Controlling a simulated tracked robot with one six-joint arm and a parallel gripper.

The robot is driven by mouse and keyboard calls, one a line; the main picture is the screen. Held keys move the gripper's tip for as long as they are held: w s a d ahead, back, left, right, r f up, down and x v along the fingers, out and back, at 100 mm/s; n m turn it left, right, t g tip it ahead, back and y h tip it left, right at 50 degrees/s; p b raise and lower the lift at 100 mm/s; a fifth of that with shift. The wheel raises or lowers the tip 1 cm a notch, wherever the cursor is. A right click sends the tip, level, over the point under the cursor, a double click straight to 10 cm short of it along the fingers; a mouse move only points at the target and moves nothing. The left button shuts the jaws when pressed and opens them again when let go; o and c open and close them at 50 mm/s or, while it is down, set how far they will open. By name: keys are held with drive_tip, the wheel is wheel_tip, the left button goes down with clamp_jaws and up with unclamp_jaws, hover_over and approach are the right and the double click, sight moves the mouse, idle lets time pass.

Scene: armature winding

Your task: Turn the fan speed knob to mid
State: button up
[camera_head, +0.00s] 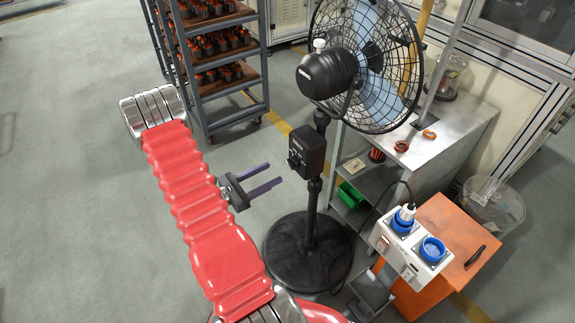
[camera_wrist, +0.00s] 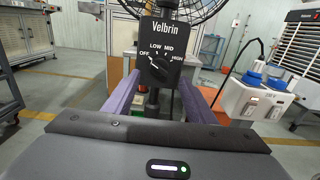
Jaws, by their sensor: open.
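The fan's black control box (camera_head: 307,150) is fixed to the stand's pole, with its knob (camera_head: 294,160) on the side facing my gripper. In the wrist view the knob (camera_wrist: 158,68) sits below the labels OFF, LOW, MID and HIGH. Its light pointer mark seems to lean to the upper left, toward OFF, but it is small. My gripper (camera_head: 275,174) is open and empty, its two purple fingers pointing at the box from a short distance. In the wrist view the fingers (camera_wrist: 159,80) stand on either side of the box's lower part, apart from the knob.
The fan's caged head (camera_head: 370,60) is above the box, and its round black base (camera_head: 285,255) is on the floor below. A white socket box (camera_head: 410,248) with blue sockets stands on an orange surface (camera_head: 450,215) at right. A shelf rack (camera_head: 215,60) stands behind.

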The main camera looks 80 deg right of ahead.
sight(289, 164)
drive_tip(key=x, duration=0.8)
drive_tip(key=shift+d, duration=0.1)
drive_tip(key=shift+c, duration=0.2)
drive_tip(key=c, duration=0.9)
drive_tip(key=shift+d, duration=0.1)
drive_tip(key=shift+c, duration=0.4)
